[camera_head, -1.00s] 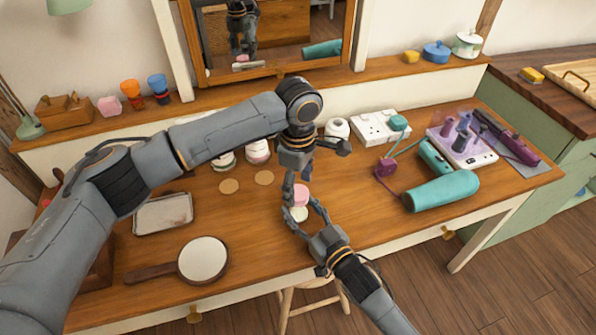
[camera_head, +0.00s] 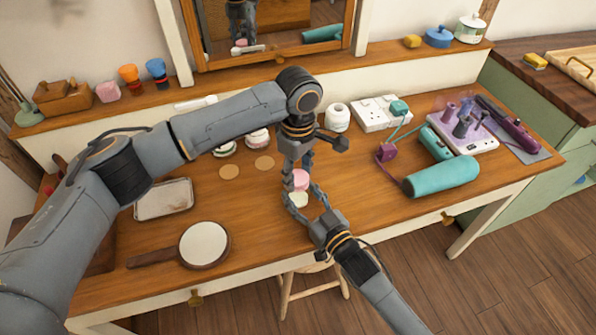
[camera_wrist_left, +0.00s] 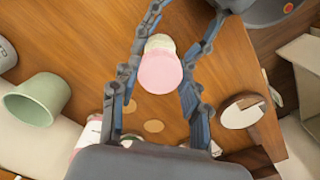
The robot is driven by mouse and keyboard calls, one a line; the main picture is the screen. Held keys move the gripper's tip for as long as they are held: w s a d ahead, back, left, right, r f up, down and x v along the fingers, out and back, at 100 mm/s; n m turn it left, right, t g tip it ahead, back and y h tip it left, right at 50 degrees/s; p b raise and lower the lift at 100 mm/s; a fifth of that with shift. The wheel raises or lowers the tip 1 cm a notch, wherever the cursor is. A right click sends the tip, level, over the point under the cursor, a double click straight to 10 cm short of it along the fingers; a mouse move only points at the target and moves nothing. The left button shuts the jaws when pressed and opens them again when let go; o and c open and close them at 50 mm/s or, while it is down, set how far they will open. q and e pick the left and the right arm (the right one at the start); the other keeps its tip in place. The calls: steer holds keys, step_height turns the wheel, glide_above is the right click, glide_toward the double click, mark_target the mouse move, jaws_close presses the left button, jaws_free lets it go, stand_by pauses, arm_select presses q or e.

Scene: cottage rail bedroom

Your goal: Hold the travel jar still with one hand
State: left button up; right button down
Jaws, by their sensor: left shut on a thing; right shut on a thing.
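The travel jar, with a pink upper part (camera_head: 300,180) and a cream-white lower part (camera_head: 299,199), is between my two grippers near the front middle of the wooden table. My left gripper (camera_head: 297,177) comes down from above and is shut on the pink part. My right gripper (camera_head: 303,196) reaches in from the front and is shut on the lower part. The left wrist view shows the pink part (camera_wrist_left: 160,73) between my left fingers, with the cream part (camera_wrist_left: 160,43) beyond it. Fingers hide some of the jar's sides.
A hand mirror (camera_head: 203,243) and a metal tray (camera_head: 163,199) lie to the left. Cork discs (camera_head: 229,172) and small jars are behind. Table around the jar is clear.

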arm_select(q)
steer(key=m, duration=1.5)
steer(key=shift+f+m, duration=0.1)
steer(key=shift+m, duration=0.3)
steer(key=m, duration=1.8)
steer(key=shift+a, duration=0.1)
steer(key=m, duration=0.4)
steer(key=shift+w, duration=0.1)
steer(key=o, duration=1.3)
